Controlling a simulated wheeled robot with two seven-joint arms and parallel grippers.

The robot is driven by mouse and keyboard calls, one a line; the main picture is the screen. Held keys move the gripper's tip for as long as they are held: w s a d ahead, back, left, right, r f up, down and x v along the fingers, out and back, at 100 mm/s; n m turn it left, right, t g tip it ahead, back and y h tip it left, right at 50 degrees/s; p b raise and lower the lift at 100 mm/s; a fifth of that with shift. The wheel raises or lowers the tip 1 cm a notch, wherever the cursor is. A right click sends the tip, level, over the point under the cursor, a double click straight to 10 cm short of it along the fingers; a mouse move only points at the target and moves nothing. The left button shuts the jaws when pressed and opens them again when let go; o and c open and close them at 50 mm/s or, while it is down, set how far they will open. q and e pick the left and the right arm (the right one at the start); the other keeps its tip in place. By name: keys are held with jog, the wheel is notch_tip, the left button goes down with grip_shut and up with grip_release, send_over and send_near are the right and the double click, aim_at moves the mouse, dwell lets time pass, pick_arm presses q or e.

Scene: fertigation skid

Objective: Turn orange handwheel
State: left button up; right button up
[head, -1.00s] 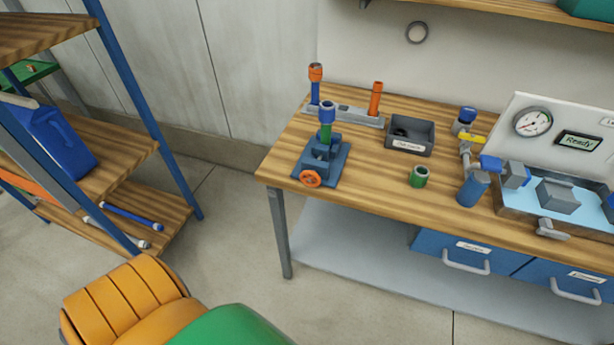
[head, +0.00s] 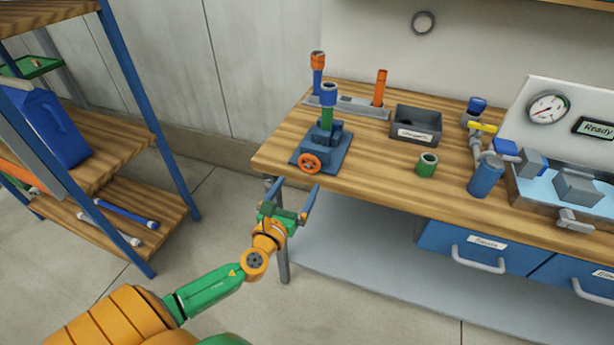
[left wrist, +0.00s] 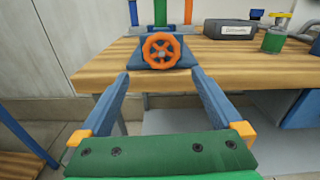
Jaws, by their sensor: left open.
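The orange handwheel (head: 309,164) is on the front of a blue vise-like fixture (head: 325,147) near the left front edge of the wooden bench. A green and blue cylinder (head: 328,112) stands upright in the fixture. My left gripper (head: 294,198) is open and empty, in front of and below the bench edge, apart from the handwheel. In the left wrist view the handwheel (left wrist: 161,51) faces me, beyond and between the two spread blue fingers (left wrist: 156,96). My right gripper is not in view.
The wooden bench (head: 380,165) also holds a dark bin (head: 416,124), a green cup (head: 427,165), a rack (head: 352,106) with upright tubes, and piping with a gauge (head: 549,108) at right. A shelf unit (head: 125,225) stands at left. Floor between is clear.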

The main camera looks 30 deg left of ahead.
aim_at(309, 166)
pick_arm(q)
jog(key=x, duration=0.4)
jog(key=r+x, duration=0.1)
jog(key=x, duration=0.2)
jog(key=shift+w+d, duration=0.1)
jog(key=shift+d, duration=0.1)
jog(key=c, duration=1.3)
